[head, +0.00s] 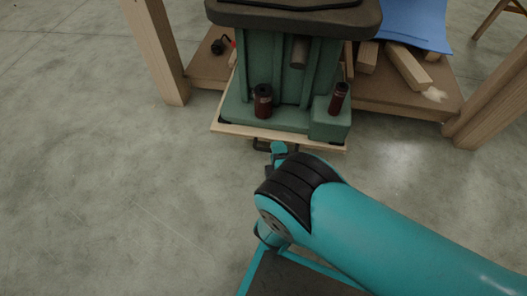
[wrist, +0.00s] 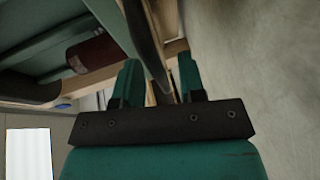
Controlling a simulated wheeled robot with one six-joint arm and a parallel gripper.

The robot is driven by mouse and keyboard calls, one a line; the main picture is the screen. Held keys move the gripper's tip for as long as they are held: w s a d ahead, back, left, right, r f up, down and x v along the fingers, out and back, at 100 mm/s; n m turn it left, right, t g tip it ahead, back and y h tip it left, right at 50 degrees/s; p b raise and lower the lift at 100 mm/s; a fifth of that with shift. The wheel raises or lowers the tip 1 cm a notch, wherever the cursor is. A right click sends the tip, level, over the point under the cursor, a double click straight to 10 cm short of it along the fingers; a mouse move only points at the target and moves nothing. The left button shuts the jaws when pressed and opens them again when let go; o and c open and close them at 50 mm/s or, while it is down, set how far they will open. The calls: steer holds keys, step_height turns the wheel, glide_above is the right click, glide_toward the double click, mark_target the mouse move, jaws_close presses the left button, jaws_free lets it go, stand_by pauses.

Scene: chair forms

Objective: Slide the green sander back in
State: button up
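The green sander (head: 275,70) stands upright on a light wooden board (head: 225,128) that sticks out at the front of a low wooden shelf. It has a dark top and two dark red cylinders near its base. A dark handle (head: 262,144) is on the board's front edge. My gripper (head: 278,150) is at that front edge, beside the handle. In the wrist view, my gripper (wrist: 160,80) has its two teal fingers apart, with a dark bar passing into the gap between them. I cannot tell whether either finger touches it. Part of the sander (wrist: 50,55) shows at left there.
Wooden legs (head: 155,50) stand on both sides of the shelf (head: 370,95). Wood offcuts (head: 408,66) and a blue sheet (head: 410,22) lie at right, a small dark object (head: 220,45) at left. The concrete floor (head: 80,170) is clear at left.

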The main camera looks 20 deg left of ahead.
steer(key=shift+w+a+f, duration=0.1)
steer(key=shift+w+a, duration=0.2)
steer(key=shift+w, duration=0.1)
steer(key=shift+a, duration=0.15)
steer(key=shift+s+a, duration=0.1)
